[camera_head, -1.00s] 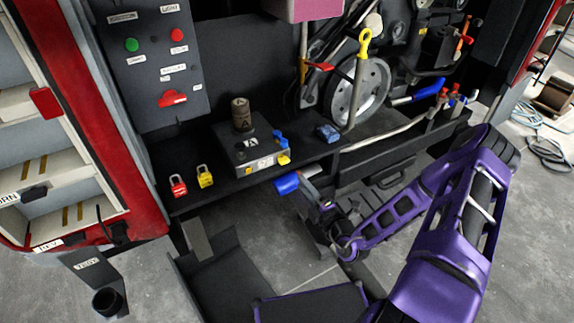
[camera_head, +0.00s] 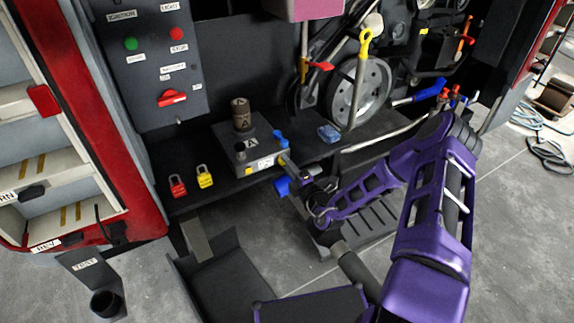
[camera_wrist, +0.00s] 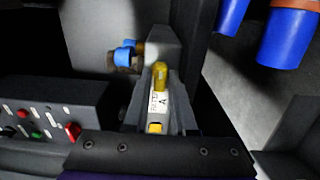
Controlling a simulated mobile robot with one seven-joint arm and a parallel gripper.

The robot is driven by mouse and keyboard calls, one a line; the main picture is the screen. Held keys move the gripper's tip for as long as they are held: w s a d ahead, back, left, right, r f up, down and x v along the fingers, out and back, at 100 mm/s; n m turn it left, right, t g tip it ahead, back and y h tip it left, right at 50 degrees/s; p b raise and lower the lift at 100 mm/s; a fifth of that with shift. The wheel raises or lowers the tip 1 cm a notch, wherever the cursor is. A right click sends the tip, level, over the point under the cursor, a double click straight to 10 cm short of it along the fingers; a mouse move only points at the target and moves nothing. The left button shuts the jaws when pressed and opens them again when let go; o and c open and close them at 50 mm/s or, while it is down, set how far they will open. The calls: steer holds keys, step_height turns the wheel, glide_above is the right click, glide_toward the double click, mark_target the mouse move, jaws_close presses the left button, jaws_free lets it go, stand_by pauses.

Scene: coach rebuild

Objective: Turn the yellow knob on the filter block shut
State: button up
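The filter block (camera_head: 230,160) is a grey box with a white label, standing on the black shelf. Its yellow knob (camera_head: 283,159) is at the right end of its front face. The knob shows upright near the middle of the wrist view (camera_wrist: 160,75), above the white "FILTER A" label (camera_wrist: 158,102) and a yellow square (camera_wrist: 155,127). My gripper (camera_head: 296,170) is right at the knob's end of the block. Dark grey shapes flank the knob in the wrist view, but finger gap and contact are unclear.
Blue fittings (camera_head: 279,139) stand beside the knob. Blue cylinders (camera_wrist: 288,38) show at upper right in the wrist view. A red padlock (camera_head: 177,186) and yellow padlock (camera_head: 204,176) are left on the shelf front. A small blue item (camera_head: 329,133) lies to the right.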

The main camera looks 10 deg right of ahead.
jaws_close()
steer(key=shift+n+p, duration=0.3)
steer(key=shift+s+n+p, duration=0.1)
steer(key=shift+n+p, duration=2.75)
steer(key=shift+n, duration=5.75)
steer(key=shift+f, duration=0.1)
steer(key=shift+o, duration=1)
jaws_free()
